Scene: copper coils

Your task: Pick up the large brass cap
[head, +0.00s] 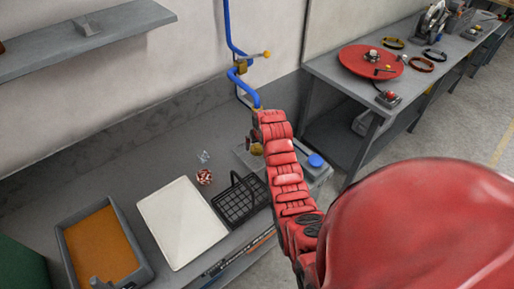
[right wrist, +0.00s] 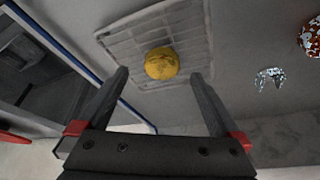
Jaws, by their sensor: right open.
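The large brass cap (right wrist: 161,63) is a round yellow dome in the right wrist view, on a pale square tray with a grid pattern (right wrist: 120,42). In the head view a brass piece (head: 256,149), which looks like the same cap, shows just left of my red right arm. My right gripper (right wrist: 160,74) is open, with one finger on each side of the cap in the picture. Nothing is between the fingers that I can see as held; whether they touch the cap I cannot tell. In the head view my arm hides most of this gripper. My left gripper is not in view.
A blue pipe (head: 228,30) runs down the wall behind. A blue round lid (head: 315,160) is to the right.

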